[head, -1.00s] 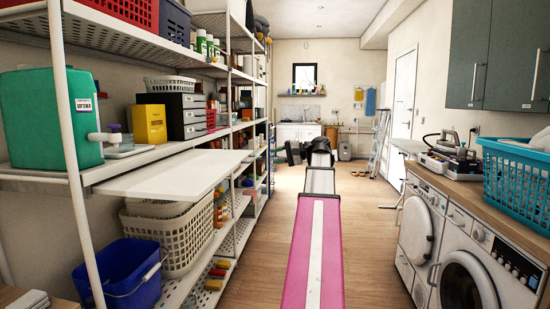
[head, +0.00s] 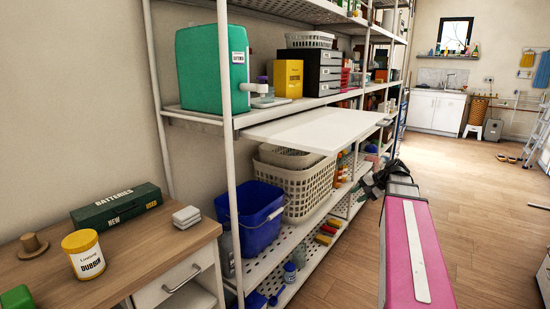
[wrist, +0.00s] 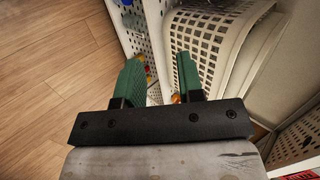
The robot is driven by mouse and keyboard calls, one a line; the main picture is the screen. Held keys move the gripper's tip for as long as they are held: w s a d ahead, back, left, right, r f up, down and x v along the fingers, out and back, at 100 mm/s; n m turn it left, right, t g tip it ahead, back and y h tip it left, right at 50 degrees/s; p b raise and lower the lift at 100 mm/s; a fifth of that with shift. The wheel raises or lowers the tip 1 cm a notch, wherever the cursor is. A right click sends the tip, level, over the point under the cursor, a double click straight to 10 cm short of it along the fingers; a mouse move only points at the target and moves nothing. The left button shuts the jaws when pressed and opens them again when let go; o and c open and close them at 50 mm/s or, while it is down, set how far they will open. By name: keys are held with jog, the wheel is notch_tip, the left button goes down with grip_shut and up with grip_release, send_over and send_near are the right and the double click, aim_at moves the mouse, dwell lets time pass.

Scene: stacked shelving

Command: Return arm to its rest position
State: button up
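My arm, with a pink and white link, reaches forward along the right side of the shelving in the head view. My gripper (head: 377,180) is a small dark shape at its far end, beside the shelving. In the wrist view my gripper (wrist: 160,82) shows two green fingers spread apart with a gap between them. Nothing is held between the fingers. A cream laundry basket (wrist: 215,40) lies beyond the fingers, apart from them.
A white pull-out board (head: 320,130) sticks out from the shelving above a basket (head: 300,190) and a blue bucket (head: 250,215). A wooden desk (head: 140,245) with a tin (head: 84,254) stands at left.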

jog(key=s+a+f+n+g+h, duration=0.1)
jog(key=s+a+f, duration=0.3)
jog(key=f, duration=0.4)
jog(key=s+a+f+n+g+h, duration=0.2)
jog(key=s+a+f+n+h, duration=0.1)
jog(key=f, duration=0.5)
jog(key=s+a+f+n+g+h, duration=0.1)
jog(key=s+a+f+n+h, duration=0.1)
jog(key=s+a+f, duration=0.5)
jog(key=shift+s+f+h, duration=0.3)
jog(key=shift+f+h, duration=0.35)
jog(key=shift+h, duration=0.15)
